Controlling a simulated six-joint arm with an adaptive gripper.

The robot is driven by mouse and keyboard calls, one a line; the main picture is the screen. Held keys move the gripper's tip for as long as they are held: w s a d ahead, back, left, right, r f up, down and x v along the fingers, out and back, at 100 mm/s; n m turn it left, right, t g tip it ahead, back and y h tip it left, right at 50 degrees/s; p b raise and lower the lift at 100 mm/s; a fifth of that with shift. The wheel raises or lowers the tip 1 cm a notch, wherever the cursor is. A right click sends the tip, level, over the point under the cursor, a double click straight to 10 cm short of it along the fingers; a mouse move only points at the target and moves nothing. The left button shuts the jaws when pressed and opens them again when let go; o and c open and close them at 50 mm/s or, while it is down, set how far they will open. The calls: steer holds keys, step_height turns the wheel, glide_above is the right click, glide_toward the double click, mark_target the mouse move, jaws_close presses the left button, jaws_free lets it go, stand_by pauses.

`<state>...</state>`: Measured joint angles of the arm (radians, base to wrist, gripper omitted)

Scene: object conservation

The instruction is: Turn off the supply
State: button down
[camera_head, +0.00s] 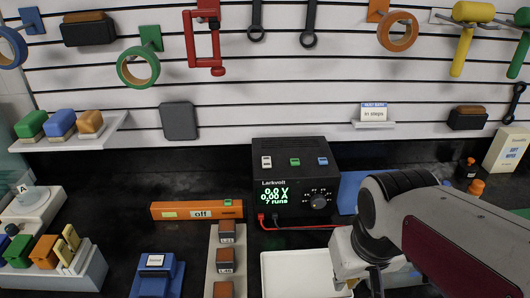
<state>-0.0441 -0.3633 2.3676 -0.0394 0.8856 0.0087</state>
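The supply is a black box labelled Larkvolt (262,208) at the middle of the bench. Its lit green display (275,196) reads 0.0 V, 0.00 A and 7 runs. A dark round knob (318,201) is to the right of the display. White, green (295,162) and blue small pieces sit along the top of its face. Red and black leads plug in at its lower front. My gripper (362,284) is low in the picture, in front and to the right of the supply and apart from it. Its fingers are small and partly cut off, so its opening is unclear.
An orange bar (172,211) with an "off" label lies left of the supply. A white tray (275,260) is in front. A grey strip with brown blocks (225,256) and a blue block (155,272) stand front left. Tools hang on the slatted wall.

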steer(key=w+a+f+n+t+y, duration=0.1)
steer(key=w+a+f+t, duration=0.1)
steer(key=w+a+f, duration=0.4)
steer(key=w+a+f+n+t+y, duration=0.1)
steer(key=w+a+f+y, duration=0.15)
steer(key=w+a, duration=0.65)
steer(key=w+a+r+m+t+h, duration=0.1)
steer(key=w+r+t, duration=0.3)
steer(key=w+t, duration=0.25)
steer(key=w+d+r+t+h, duration=0.1)
steer(key=w+d+r+t, duration=0.1)
steer(key=r, duration=0.3)
steer(key=w+d+r+m+t+h, duration=0.1)
steer(key=w+d+r+t, duration=0.1)
steer(key=r, duration=0.3)
steer(key=shift+w+r+m, duration=0.15)
steer(key=shift+w+m, duration=0.1)
steer(key=shift+m, duration=0.05)
steer(key=shift+w+d, duration=0.1)
glide_above(268, 165)
steer(key=shift+s+f, duration=0.2)
steer(key=shift+f, duration=0.9)
steer(key=shift+w+f, duration=0.15)
steer(key=shift+f, duration=1.4)
